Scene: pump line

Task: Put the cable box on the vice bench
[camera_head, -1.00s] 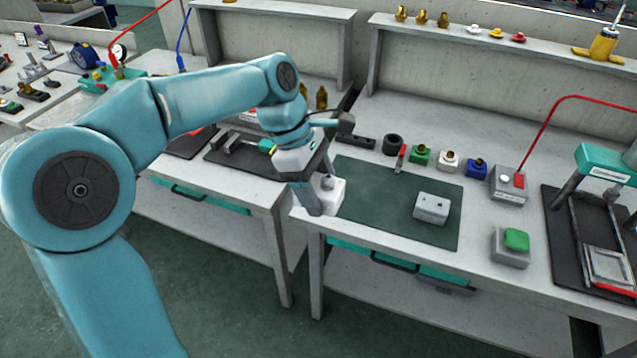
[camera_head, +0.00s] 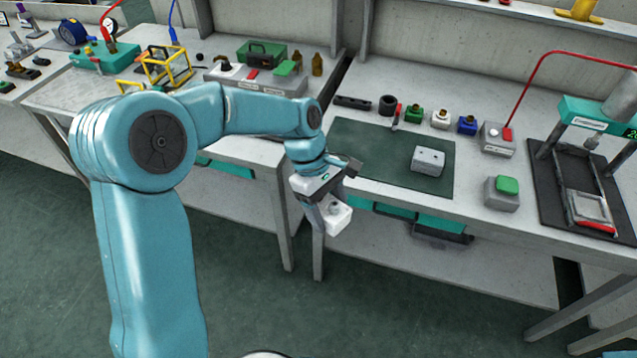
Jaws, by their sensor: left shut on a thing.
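My left gripper (camera_head: 328,203) is shut on a small white box (camera_head: 338,219), which I take for the cable box. The box hangs tilted in front of the gap between two benches, clear of the right bench's front edge. The fingers hide part of it. The left bench (camera_head: 255,205) stands behind my left arm, which covers much of its top. No vice shows clearly on it now. My right gripper is not in view.
The right bench (camera_head: 365,107) carries a green mat (camera_head: 372,150) with a grey box (camera_head: 428,160), several small coloured fittings, a green-button box (camera_head: 501,193) and a press (camera_head: 590,115). A yellow frame (camera_head: 165,66) and a green toolbox (camera_head: 262,52) stand on the left bench.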

